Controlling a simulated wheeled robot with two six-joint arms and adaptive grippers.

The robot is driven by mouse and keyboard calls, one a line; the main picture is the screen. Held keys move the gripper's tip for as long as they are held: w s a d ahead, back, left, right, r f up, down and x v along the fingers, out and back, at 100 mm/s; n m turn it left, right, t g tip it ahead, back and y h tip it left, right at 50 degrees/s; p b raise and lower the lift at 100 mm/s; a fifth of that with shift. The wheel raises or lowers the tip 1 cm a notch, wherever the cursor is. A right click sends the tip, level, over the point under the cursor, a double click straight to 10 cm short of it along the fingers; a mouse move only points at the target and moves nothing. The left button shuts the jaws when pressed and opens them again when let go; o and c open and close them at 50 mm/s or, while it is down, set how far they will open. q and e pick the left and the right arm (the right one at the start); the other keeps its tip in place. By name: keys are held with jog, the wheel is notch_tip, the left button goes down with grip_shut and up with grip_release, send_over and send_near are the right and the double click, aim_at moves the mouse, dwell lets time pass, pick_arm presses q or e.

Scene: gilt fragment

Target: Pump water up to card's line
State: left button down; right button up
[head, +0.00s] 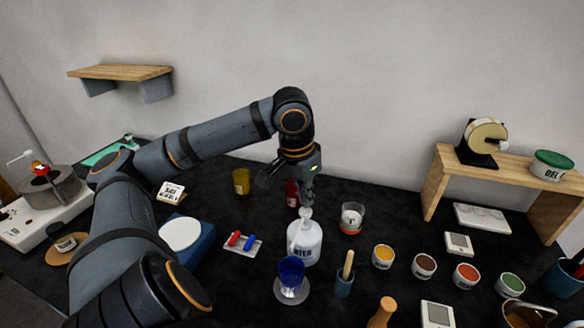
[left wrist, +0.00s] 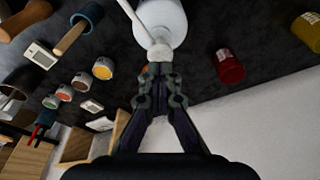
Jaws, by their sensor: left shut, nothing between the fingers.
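A white pump bottle (head: 304,246) with partly legible lettering ending in "TER" stands mid-table, its pump head (head: 305,213) on top. My left gripper (head: 308,196) is shut and empty, pointing down just above the pump head. In the left wrist view the fingertips (left wrist: 157,72) meet at the pump head (left wrist: 160,52); I cannot tell whether they touch it. A blue cup (head: 291,268) stands on a round pale dish (head: 291,294) in front of the bottle. A small white printed card (head: 171,192) leans at the left; its text is too small to read. My right gripper is out of view.
A red container (head: 292,192) stands behind the bottle and a glass with orange contents (head: 351,218) to its right. A mortar-like cup with a pestle (head: 345,281) is close at right. Several colour pots, including a yellow one (head: 383,257), stand farther right.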

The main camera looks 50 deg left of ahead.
aim_at(306, 210)
pick_arm(q)
jog(key=shift+f, duration=0.2)
dwell(0.5)
jog(key=shift+f+b, duration=1.3)
jog(key=shift+b, duration=0.25)
jog(key=shift+r, duration=0.15)
jog(key=shift+r+p, duration=1.35)
jog(key=shift+p, duration=0.2)
jog(key=shift+r, duration=0.1)
notch_tip(306, 210, up, 6)
jog(key=p, duration=0.6)
